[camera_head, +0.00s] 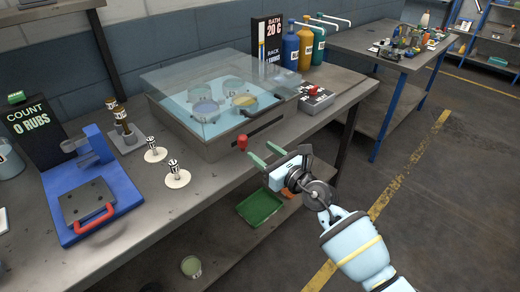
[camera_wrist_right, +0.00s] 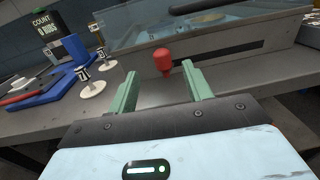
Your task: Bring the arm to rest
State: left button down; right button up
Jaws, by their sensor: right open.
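My right gripper (camera_head: 262,153) is open, its two green fingers apart with nothing between them. It is off the front edge of the workbench (camera_head: 212,172), in front of the bath unit (camera_head: 205,149) with a clear lid. A red knob (camera_head: 242,142) is just beyond the fingertips; in the right wrist view the red knob (camera_wrist_right: 162,60) shows ahead, between the two fingers (camera_wrist_right: 160,78), and I cannot tell if any finger touches it. The right arm reaches in from the lower right. My left gripper is not in view.
A blue rub tester (camera_head: 120,190), a COUNT sign (camera_head: 38,125) and two white discs with small spools (camera_head: 177,179) stand on the left of the bench. A green tray (camera_head: 260,207) is on the lower shelf. Bottles (camera_head: 305,45) stand behind. The floor (camera_head: 450,210) at right is clear.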

dwell(0.6)
jog(key=s+d+f+m+t+h, duration=0.1)
jog(key=s+d+f+m+h, duration=0.3)
jog(key=s+d+f+m, duration=0.55)
jog(key=s+d+f+m+h, duration=0.4)
jog(key=s+f+m, duration=0.65)
jog(key=m, duration=0.85)
jog(key=s+d+f+m+g, duration=0.1)
jog(key=s+m, duration=0.3)
jog(key=s, duration=0.4)
jog(key=s+d+f+m+g+h, duration=0.1)
jog(key=s+d+f+m+g, duration=0.1)
jog(key=s, duration=0.5)
jog(key=s+d+f+m+g, duration=0.2)
jog(key=s+f+m+g, duration=0.1)
jog(key=s+m, duration=0.4)
jog(key=shift+s+f+h+p, duration=0.3)
jog(key=shift+s+f+p, duration=0.15)
jog(key=shift+s+f, duration=0.3)
jog(key=shift+s+r+m, duration=0.1)
jog(key=shift+m, duration=0.15)
